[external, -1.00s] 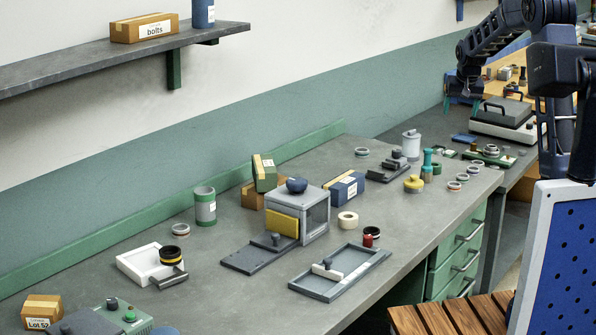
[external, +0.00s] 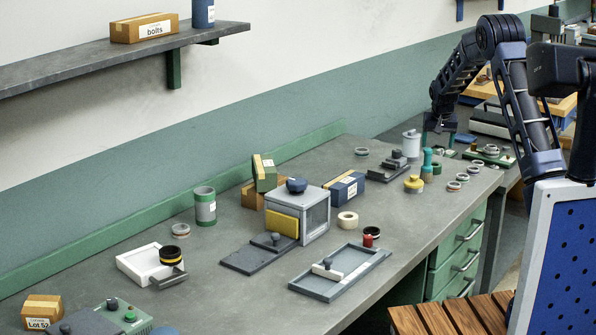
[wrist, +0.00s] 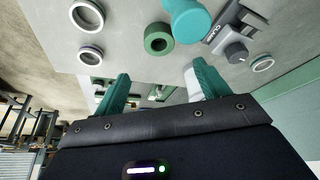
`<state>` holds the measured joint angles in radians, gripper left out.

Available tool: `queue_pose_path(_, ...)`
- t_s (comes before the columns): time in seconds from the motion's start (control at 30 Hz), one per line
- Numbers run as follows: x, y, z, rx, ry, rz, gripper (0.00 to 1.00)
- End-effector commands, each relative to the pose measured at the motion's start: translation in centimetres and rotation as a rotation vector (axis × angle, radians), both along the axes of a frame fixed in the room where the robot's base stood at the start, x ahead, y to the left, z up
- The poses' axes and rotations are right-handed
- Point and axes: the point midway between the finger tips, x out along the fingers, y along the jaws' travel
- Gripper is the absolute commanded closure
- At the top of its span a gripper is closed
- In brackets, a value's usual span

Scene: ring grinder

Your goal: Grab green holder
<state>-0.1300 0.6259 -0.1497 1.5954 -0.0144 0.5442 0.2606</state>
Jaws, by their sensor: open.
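A short green cylinder with a round hole, which looks like the green holder (wrist: 158,38), stands on the grey bench in the wrist view. It is small in the external view (external: 437,169). A teal knobbed piece (wrist: 187,17) stands right beside it; it also shows in the external view (external: 427,164). My gripper (wrist: 160,86) is open, with nothing between its two teal fingers. In the external view my gripper (external: 439,140) hangs over the far end of the bench, above and apart from the green cylinder.
A grey clamp block (wrist: 230,36) lies near the teal piece. Several pale rings lie around, one ring (wrist: 90,55) at left and another ring (wrist: 262,63) at right. A yellow knobbed piece (external: 413,185) and a white canister (external: 411,144) stand close by.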

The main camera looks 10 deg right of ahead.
Motion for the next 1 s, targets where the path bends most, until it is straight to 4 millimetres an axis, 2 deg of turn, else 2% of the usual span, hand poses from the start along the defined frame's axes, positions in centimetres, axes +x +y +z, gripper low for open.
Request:
queue_pose_path(0.2, 1.1, -0.3, -3.0, -0.001, 0.001, 0.0, 0.26)
queue_pose_path(0.47, 1.6, -0.3, -4.5, 0.0, 0.001, 0.0, 0.26)
queue_pose_path(0.8, 2.7, -0.5, -8.5, 0.0, 0.001, 0.001, 0.26)
queue_pose_path(1.0, 2.8, -0.6, -8.7, 0.001, 0.0, 0.001, 0.26)
